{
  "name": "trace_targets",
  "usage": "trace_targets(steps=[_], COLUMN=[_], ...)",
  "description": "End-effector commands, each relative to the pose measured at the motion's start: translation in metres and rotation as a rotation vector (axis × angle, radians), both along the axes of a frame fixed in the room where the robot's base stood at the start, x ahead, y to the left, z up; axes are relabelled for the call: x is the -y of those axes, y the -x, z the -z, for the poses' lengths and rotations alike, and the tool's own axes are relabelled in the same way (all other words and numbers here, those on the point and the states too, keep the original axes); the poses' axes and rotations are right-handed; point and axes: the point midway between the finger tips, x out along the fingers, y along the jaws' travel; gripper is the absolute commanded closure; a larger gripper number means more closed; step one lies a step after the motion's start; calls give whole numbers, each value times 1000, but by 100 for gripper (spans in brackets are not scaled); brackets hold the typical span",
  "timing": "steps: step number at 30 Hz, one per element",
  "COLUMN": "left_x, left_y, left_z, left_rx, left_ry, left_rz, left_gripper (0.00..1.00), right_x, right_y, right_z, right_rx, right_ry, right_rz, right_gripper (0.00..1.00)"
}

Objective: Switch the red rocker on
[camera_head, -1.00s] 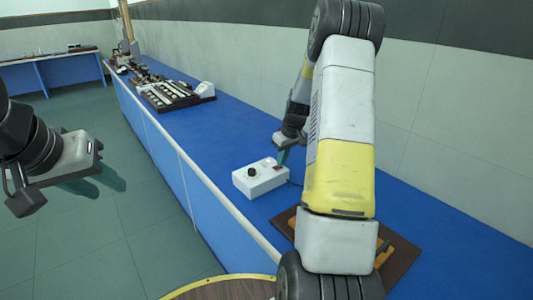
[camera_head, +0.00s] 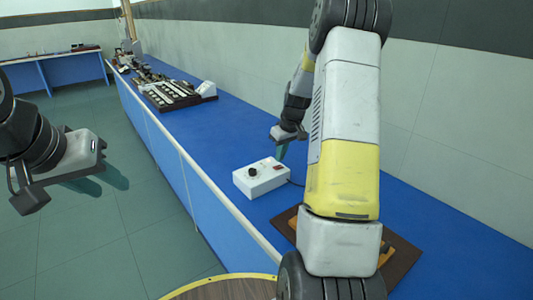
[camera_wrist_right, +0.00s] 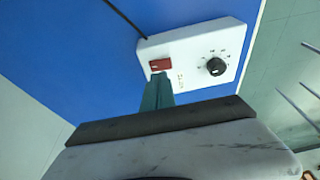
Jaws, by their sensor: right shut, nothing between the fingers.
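The white control box (camera_head: 262,180) stands on the blue bench with a black knob (camera_head: 253,171) and the red rocker (camera_head: 279,168) on its top face. The right wrist view also shows the red rocker (camera_wrist_right: 160,64), beside the knob (camera_wrist_right: 216,66). I cannot tell which way it is tipped. My right gripper (camera_head: 283,153) is shut and empty, just above the rocker end of the box. Its teal fingertips (camera_wrist_right: 157,78) appear right beside the rocker in the wrist view; contact is unclear. My left gripper (camera_head: 98,182) hangs over the floor, its opening unclear.
A blue bench (camera_head: 228,130) runs along the wall, with dark instruments (camera_head: 170,95) further back. A brown board (camera_head: 400,258) lies near the front, partly behind my right arm. A cable leaves the box. The bench between box and instruments is clear.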

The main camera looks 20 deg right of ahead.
Motion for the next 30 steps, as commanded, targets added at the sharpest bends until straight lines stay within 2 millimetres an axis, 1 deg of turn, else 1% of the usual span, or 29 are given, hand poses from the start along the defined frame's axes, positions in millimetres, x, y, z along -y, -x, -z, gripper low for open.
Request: trace_targets(steps=[1,3,9,12,15,18,21,30], left_x=[0,0,0,0,0,0,0,0], left_y=[0,0,0,0,0,0,0,0], left_z=[0,0,0,0,0,0,0,0], left_rx=[0,0,0,0,0,0,0,0], left_ry=[0,0,0,0,0,0,0,0], left_rz=[0,0,0,0,0,0,0,0], left_gripper=[64,64,64,64,64,64,64,64], right_x=[-2,-3,13,18,22,25,26,26], right_y=[-1,0,10,14,17,19,20,20], right_z=[-13,-28,-71,-89,-101,-110,-113,-114], right_rx=[6,6,6,3,2,1,1,0], right_ry=[2,1,1,0,0,-1,0,0], right_rz=[-1,0,4,3,1,1,1,1], right_gripper=[100,100,100,100,100,100,100,100])
